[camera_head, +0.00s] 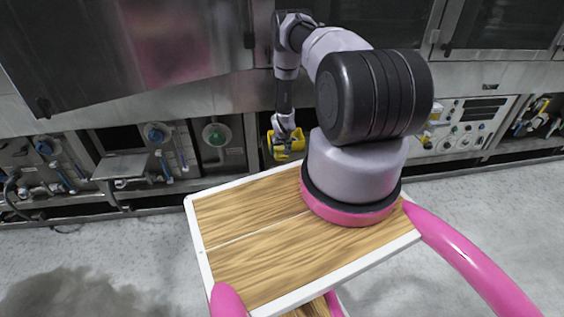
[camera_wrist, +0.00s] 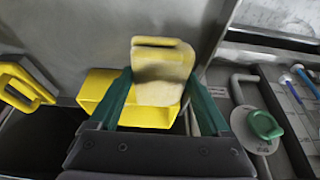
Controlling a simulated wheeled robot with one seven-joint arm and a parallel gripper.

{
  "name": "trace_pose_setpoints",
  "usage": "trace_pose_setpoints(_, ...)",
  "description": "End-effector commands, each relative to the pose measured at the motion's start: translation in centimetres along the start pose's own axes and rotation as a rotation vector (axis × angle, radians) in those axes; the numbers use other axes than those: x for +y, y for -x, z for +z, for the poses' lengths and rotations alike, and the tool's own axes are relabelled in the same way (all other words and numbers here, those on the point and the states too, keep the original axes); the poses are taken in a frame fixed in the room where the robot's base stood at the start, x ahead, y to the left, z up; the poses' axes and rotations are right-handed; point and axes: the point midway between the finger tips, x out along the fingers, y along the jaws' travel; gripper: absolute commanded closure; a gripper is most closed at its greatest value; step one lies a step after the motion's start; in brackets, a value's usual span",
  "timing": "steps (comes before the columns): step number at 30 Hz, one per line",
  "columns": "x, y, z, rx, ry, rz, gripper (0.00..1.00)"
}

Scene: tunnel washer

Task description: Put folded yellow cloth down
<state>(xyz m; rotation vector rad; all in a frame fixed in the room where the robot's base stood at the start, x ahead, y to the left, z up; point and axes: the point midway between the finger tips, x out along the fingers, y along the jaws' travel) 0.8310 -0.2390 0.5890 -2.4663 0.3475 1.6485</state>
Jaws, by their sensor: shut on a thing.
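The folded yellow cloth (camera_wrist: 163,72), pale yellow with a brighter folded edge at its top, is between the two green fingers of my gripper (camera_wrist: 160,84) in the wrist view. My gripper is shut on it. A bright yellow open bin (camera_wrist: 98,88) is right behind and below the cloth. I cannot tell whether the cloth touches it. In the head view my gripper (camera_head: 286,135) is at the far end of my arm, in front of the machine's lower recess, with yellow around it (camera_head: 290,154); cloth and bin cannot be told apart there.
A second yellow object (camera_wrist: 28,88) with a handle is at the left in the wrist view. A green round knob (camera_wrist: 264,126) is to the right. A steel panel (camera_wrist: 75,35) rises behind. In the head view, a steel shelf (camera_head: 121,166) juts out left of my gripper.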

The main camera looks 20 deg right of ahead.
Motion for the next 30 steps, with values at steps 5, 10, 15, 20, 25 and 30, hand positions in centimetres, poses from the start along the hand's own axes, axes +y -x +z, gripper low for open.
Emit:
trace_pose_setpoints(5, 0.0, -1.6, 0.7, 0.000, 0.000, 0.000, 0.83)
trace_pose_setpoints(10, 0.0, -4.0, 1.7, -0.001, 0.000, 0.000, 0.83)
trace_pose_setpoints(15, 0.0, -5.0, 2.0, 0.000, 0.000, 0.000, 0.83)
trace_pose_setpoints(20, 0.0, -4.9, 2.0, 0.000, 0.000, 0.000, 0.83)
trace_pose_setpoints(25, 0.0, -5.3, 2.2, 0.000, 0.000, 0.000, 0.83)
trace_pose_setpoints(30, 0.0, -5.2, 2.1, 0.000, 0.000, 0.000, 0.00)
